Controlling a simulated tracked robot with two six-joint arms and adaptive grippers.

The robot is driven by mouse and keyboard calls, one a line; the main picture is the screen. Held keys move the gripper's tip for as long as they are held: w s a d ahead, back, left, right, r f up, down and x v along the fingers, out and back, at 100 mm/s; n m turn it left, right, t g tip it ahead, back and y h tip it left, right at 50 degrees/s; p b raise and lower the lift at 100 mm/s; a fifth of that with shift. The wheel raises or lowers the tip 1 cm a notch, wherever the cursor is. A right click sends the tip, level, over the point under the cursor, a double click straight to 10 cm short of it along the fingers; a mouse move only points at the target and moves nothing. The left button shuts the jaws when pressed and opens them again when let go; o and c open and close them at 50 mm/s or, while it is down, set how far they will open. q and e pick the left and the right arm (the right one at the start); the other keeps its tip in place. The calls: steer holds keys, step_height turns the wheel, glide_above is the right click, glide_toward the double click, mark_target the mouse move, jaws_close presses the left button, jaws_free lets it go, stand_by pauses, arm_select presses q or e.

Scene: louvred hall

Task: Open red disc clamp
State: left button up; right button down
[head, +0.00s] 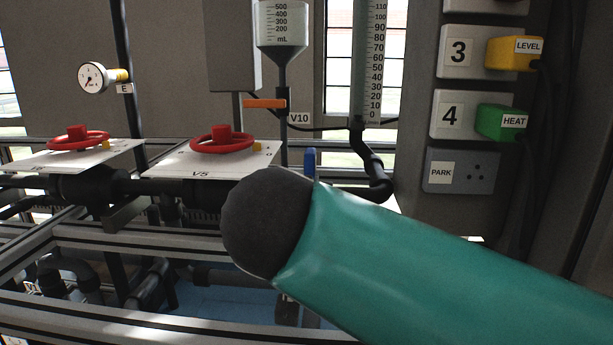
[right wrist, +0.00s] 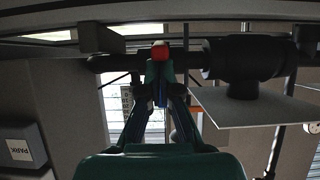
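In the right wrist view, which is upside down, a small red piece (right wrist: 160,52) sits at a dark horizontal pipe, right at my fingertips. It may be the red disc clamp; its disc shape does not show. My right gripper (right wrist: 160,72) has its two fingers drawn close together at the red piece. I cannot tell whether they touch or grip it. A narrow blue part (right wrist: 161,92) shows between the fingers. In the head view my teal right arm hides the right gripper and the red piece. My left gripper is not in view.
Two red handwheels (head: 222,138) (head: 79,138) stand on white plates at the left and centre. A blue upright part (head: 310,163) and a black pipe elbow (head: 374,172) lie behind my arm. An orange lever (head: 264,104) and a socket panel (head: 460,170) stand behind.

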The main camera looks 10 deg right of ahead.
steer(key=shift+f, duration=0.25)
